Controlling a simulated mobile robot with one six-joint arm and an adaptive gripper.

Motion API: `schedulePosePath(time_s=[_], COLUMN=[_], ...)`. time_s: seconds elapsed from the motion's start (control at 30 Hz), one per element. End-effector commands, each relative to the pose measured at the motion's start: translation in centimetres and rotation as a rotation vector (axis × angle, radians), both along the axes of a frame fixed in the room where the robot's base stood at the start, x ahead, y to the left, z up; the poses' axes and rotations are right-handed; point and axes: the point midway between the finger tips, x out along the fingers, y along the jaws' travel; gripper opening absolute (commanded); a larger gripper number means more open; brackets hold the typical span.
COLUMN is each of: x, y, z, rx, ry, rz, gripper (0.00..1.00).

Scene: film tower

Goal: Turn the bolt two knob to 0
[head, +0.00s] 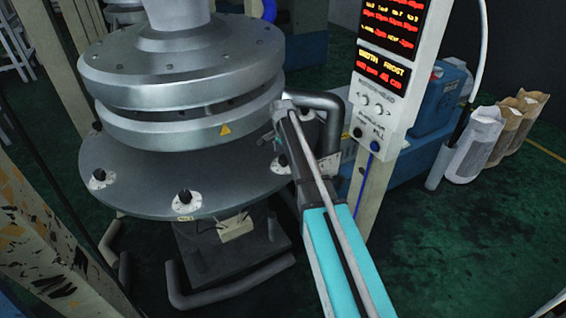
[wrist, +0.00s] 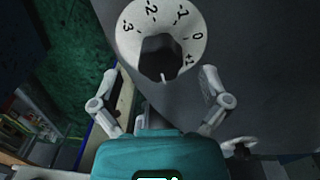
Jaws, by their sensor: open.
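In the wrist view a black knob (wrist: 160,56) sits in a white dial (wrist: 131,43) marked from -3 through 0 to +1. A small white mark shows at the knob's lower edge, away from the 0; I cannot tell the exact setting. My gripper (wrist: 158,76) is open, one finger on each side below the dial, not closed on the knob. In the head view my gripper (head: 281,128) is at the right edge of the round metal plate (head: 135,190). Whether this knob is bolt two cannot be read.
Two more black knobs, one at front (head: 185,197) and one at left (head: 99,175), sit on the plate. A thick grey pipe (head: 334,105) curves close behind my gripper. A display panel (head: 392,60) stands to the right. Green floor (head: 470,235) lies open at right.

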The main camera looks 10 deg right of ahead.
Motion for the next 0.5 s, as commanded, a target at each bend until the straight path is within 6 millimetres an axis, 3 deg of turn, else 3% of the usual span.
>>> schedulePosePath(time_s=[0.2,0.5], x=[0.0,-0.1], y=[0.0,0.0], z=[-1.6,-2.0], rx=[0.0,0.0], ry=[0.0,0.0], rz=[0.0,0.0], gripper=[0.96,0.96])
